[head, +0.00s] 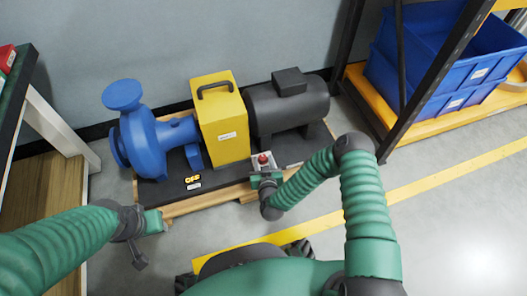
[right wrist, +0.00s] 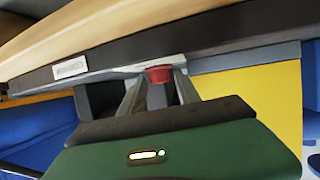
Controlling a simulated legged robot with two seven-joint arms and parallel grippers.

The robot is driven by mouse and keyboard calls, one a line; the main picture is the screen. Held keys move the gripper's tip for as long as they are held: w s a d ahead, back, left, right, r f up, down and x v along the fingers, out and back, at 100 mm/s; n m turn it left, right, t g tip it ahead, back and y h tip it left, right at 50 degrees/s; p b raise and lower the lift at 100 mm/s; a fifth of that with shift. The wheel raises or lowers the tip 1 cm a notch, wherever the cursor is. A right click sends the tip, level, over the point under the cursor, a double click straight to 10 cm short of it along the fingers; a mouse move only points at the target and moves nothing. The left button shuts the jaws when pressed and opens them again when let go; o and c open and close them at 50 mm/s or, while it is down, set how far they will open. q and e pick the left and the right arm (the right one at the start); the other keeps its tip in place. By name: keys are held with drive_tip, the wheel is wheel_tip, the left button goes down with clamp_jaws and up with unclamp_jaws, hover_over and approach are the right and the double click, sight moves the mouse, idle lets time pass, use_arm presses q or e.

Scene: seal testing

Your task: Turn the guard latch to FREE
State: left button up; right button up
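A yellow guard box (head: 225,135) with a dark top handle stands between a blue pump (head: 143,140) and a black motor (head: 290,105). In front of it is a red knob (head: 263,159) on a small pale grey plate. I cannot tell whether this knob is the guard latch, and I read no FREE marking. My right gripper (head: 265,178) is at the knob. In the right wrist view its fingers stand apart on both sides of the red knob (right wrist: 158,74); whether they clamp it is unclear. My left gripper (head: 153,221) is near the base's front left corner, fingers unclear.
A rack with blue bins (head: 425,70) is at the right. A wooden shelf (head: 50,195) is at the left. Floor with a yellow line (head: 440,176) is clear at the right.

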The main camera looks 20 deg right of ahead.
drive_tip(key=shift+w, duration=0.3)
use_arm(q)
drive_tip(key=shift+w+f, duration=0.1)
drive_tip(key=shift+w, duration=0.25)
